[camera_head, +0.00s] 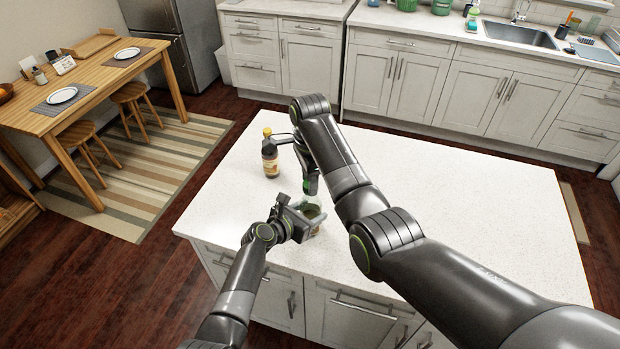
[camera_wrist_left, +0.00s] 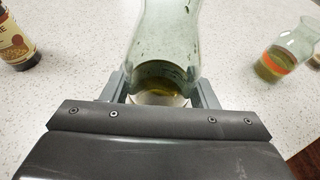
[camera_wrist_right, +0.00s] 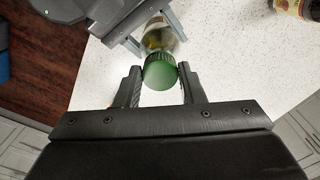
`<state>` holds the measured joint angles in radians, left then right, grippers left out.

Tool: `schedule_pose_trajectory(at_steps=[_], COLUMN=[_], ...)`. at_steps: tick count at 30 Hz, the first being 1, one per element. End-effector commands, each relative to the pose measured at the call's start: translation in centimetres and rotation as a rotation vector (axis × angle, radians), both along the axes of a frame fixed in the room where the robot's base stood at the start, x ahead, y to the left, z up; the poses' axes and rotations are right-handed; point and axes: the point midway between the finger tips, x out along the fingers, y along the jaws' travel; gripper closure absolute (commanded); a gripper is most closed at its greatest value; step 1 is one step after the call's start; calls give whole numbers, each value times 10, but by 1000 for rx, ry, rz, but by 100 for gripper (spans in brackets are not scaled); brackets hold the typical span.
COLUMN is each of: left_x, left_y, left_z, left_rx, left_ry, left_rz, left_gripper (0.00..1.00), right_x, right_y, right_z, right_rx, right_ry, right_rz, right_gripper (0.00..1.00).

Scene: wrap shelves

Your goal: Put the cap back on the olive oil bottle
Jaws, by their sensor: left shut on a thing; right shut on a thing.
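The olive oil bottle (camera_head: 313,214) is clear greenish glass with yellow-green oil low inside. It stands near the front edge of the white counter. My left gripper (camera_head: 300,218) is shut around its lower body, as the left wrist view shows the bottle (camera_wrist_left: 166,42) between the fingers (camera_wrist_left: 160,95). My right gripper (camera_wrist_right: 160,82) is shut on the green cap (camera_wrist_right: 160,71), above the bottle's top. In the right wrist view the cap covers the bottle's mouth, with the glass (camera_wrist_right: 160,38) beyond it. I cannot tell whether cap and neck touch.
A dark sauce bottle (camera_head: 270,158) with a yellow cap stands left of my right gripper. In the left wrist view, a glass vessel with an orange band (camera_wrist_left: 283,52) stands to the right. The counter's right part (camera_head: 500,200) is clear.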

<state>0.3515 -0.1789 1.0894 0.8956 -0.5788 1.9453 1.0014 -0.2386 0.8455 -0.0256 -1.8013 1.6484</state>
Motion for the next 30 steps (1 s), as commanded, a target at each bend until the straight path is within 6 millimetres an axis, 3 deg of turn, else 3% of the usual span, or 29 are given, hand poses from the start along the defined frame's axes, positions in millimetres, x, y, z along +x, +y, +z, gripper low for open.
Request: schedule_pose_trajectory(at_steps=[21,27,28,30], left_x=[-1,-1,-1,-1], left_y=[0,0,0,0], left_z=[-1,-1,-1,-1], left_rx=[2,2,2,2], left_ry=[3,3,3,3], left_rz=[-1,-1,-1,-1], left_gripper=[100,100,100,100], right_x=[3,3,3,3], right_y=[-1,-1,-1,-1], right_z=[1,1,1,0], right_rx=[2,2,2,1], right_ry=[-7,-7,-7,-6], right_rz=[-1139,-1185,-1185,-1184], right_gripper=[85,85,60,51])
